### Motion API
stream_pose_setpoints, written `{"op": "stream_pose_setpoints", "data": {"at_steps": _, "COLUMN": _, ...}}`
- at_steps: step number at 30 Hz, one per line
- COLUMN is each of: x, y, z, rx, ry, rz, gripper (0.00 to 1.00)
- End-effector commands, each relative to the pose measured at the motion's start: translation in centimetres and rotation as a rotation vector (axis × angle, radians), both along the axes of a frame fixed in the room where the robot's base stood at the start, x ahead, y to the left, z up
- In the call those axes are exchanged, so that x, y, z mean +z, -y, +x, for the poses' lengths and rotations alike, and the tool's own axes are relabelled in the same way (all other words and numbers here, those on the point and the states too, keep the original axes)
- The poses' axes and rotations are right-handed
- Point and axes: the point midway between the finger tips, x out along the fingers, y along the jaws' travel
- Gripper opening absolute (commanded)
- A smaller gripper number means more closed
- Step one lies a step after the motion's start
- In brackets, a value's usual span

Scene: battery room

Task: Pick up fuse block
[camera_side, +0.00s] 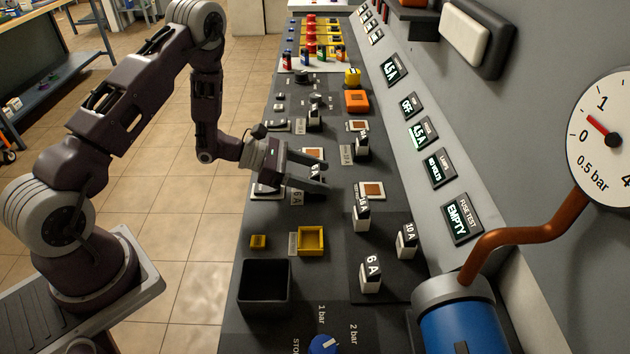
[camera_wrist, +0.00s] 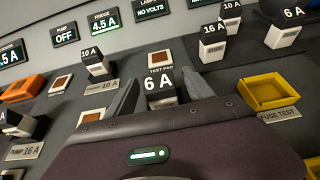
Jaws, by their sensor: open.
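My gripper (camera_side: 322,175) reaches over the dark console from the left, its fingers pointing right. In the wrist view my gripper (camera_wrist: 160,78) is open. A black-and-white fuse block marked 6 A (camera_wrist: 159,90) appears between the fingers, with a gap visible on either side; its lower part is hidden by the gripper body. In the side view this block is mostly hidden by the fingers. Other fuse blocks stand upright: another 6 A block (camera_side: 371,275), a 10 A block (camera_side: 406,241), a block at mid-console (camera_side: 361,215) and a 10 A block (camera_side: 362,147) farther back.
A yellow tray (camera_side: 311,241) by the FUSE TEST label and a black open box (camera_side: 264,286) lie nearer the camera. An orange tray (camera_side: 357,101) is farther back. Display panels line the sloped wall right. A blue cylinder (camera_side: 458,322) with a copper pipe stands front right.

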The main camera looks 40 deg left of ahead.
Motion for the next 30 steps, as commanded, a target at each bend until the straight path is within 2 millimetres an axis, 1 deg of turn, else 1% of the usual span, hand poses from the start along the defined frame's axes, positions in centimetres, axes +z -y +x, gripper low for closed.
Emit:
{"op": "stream_pose_setpoints", "data": {"at_steps": 1, "x": -0.4, "y": 0.7, "z": 0.6, "rx": -0.004, "ry": 0.000, "rz": 0.000, "gripper": 0.62}}
{"op": "stream_pose_setpoints", "data": {"at_steps": 3, "x": -0.8, "y": 1.4, "z": 1.2, "rx": -0.004, "ry": 0.000, "rz": 0.000, "gripper": 0.62}}
{"op": "stream_pose_setpoints", "data": {"at_steps": 6, "x": -1.0, "y": 1.7, "z": 1.7, "rx": -0.001, "ry": 0.000, "rz": -0.001, "gripper": 0.62}}
{"op": "stream_pose_setpoints", "data": {"at_steps": 11, "x": -0.9, "y": 1.7, "z": 1.7, "rx": 0.000, "ry": 0.000, "rz": -0.001, "gripper": 0.62}}
{"op": "stream_pose_setpoints", "data": {"at_steps": 14, "x": -0.9, "y": 1.7, "z": 1.7, "rx": 0.000, "ry": 0.000, "rz": -0.001, "gripper": 0.44}}
{"op": "stream_pose_setpoints", "data": {"at_steps": 18, "x": -0.9, "y": 1.7, "z": 1.7, "rx": 0.000, "ry": 0.000, "rz": -0.001, "gripper": 0.17}}
{"op": "stream_pose_setpoints", "data": {"at_steps": 21, "x": -0.9, "y": 1.7, "z": 1.7, "rx": -0.001, "ry": 0.000, "rz": -0.002, "gripper": 0.00}}
{"op": "stream_pose_setpoints", "data": {"at_steps": 27, "x": -0.9, "y": 1.7, "z": 1.7, "rx": -0.001, "ry": 0.000, "rz": -0.001, "gripper": 0.00}}
{"op": "stream_pose_setpoints", "data": {"at_steps": 30, "x": -0.5, "y": 1.7, "z": 1.7, "rx": 0.000, "ry": 0.002, "rz": -0.001, "gripper": 0.00}}
